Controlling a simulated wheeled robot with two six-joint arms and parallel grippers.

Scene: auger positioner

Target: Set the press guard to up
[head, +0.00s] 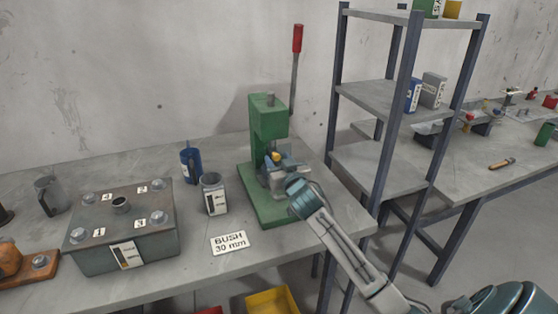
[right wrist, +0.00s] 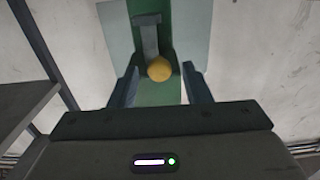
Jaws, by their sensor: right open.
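The green press (head: 264,125) stands on the bench, with a red-handled lever (head: 297,40) rising at its right. A yellow knob (head: 276,156) shows low on the press front. In the right wrist view, the knob (right wrist: 159,69) has pale see-through panel areas (right wrist: 193,32), apparently the guard, behind and beside it. My right gripper (head: 279,164) is at the press front; in the right wrist view its fingers (right wrist: 160,88) are open, one on each side of the knob, with gaps visible. In the head view the gripper hides part of the lower press. My left gripper is out of view.
A grey box (head: 148,230) with bolts is farther left. A shelf rack (head: 385,100) stands close on the right.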

